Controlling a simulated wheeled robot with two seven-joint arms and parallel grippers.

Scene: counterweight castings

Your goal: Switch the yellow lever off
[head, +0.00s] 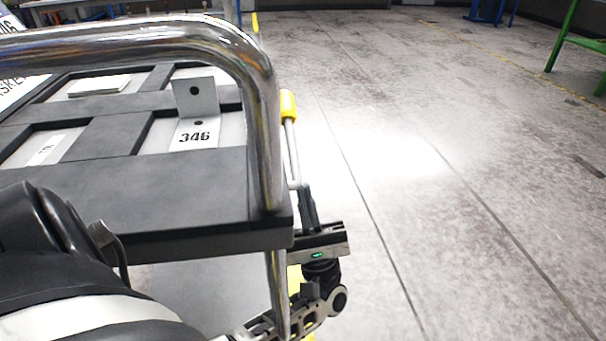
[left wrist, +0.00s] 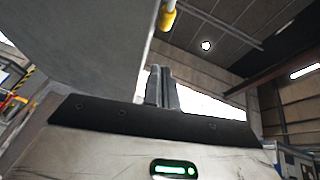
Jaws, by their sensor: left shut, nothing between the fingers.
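The yellow lever (head: 288,105) stands at the right side of the dark cart, just beyond the bent chrome rail. Its yellow grip is at the top of a thin metal rod, which points up with a slight tilt. My left gripper (head: 306,195) is shut and empty, fingers pointing up, beside the lower part of the rod. I cannot tell whether it touches the rod. In the left wrist view, the shut fingers (left wrist: 163,75) sit below the yellow grip (left wrist: 167,17), with a gap between. The lever's pivot is hidden. My right gripper is not in view.
The chrome rail (head: 262,110) curves close to the left of the lever. The cart top (head: 200,195) holds an angled metal plate marked 346 (head: 196,125) and several shallow recesses. Open concrete floor lies to the right, with a green stand (head: 575,42) far off.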

